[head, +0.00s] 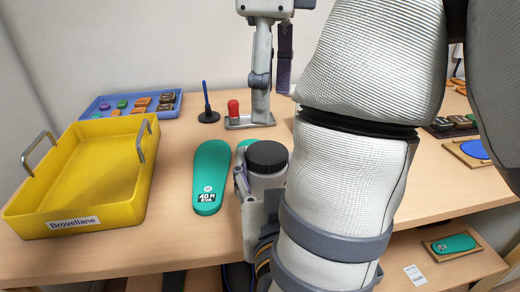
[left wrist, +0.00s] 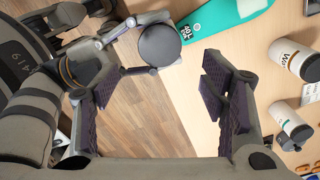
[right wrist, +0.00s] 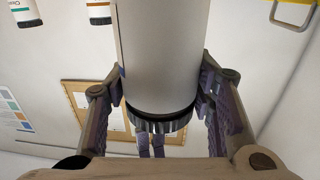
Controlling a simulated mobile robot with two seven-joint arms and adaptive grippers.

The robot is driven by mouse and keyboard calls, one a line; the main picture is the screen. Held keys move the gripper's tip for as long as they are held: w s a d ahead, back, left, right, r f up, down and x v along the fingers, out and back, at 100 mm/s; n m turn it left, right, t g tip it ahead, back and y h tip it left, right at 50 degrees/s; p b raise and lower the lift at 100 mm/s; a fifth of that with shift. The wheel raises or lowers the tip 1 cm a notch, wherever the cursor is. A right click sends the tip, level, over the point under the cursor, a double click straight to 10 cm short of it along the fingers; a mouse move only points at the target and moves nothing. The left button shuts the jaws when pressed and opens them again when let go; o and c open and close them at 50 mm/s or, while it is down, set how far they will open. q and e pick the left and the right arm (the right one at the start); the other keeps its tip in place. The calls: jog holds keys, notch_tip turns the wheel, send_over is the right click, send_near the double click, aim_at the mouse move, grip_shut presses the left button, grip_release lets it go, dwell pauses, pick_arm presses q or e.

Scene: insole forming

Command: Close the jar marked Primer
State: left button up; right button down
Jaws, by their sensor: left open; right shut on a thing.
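My right gripper (right wrist: 162,95) is shut on a pale grey jar (right wrist: 162,50), with a finger on each side. The jar also shows in the head view (head: 266,182), upright near the table's front edge. A ribbed black lid (head: 267,155) covers its mouth; it also shows from above in the left wrist view (left wrist: 160,45). I cannot tell whether the lid is screwed tight. No Primer label is readable on the held jar. My left gripper (left wrist: 157,90) is open and empty, with the lid ahead of it, apart from its fingers.
A green insole (head: 210,175) lies just left of the jar. A yellow tray (head: 145,190) is farther left, with a blue tray (head: 90,110) behind it. Other white jars (left wrist: 292,57) stand on the table beside my left gripper. My arm hides much of the table.

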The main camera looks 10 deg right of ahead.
aim_at(267, 152)
pick_arm(q)
notch_tip(267, 152, down, 8)
jog(key=shift+r, duration=0.1)
dwell(0.4)
jog(key=c, duration=1.2)
jog(key=m, duration=0.3)
jog(key=o, duration=1.3)
jog(key=shift+r, duration=2.2)
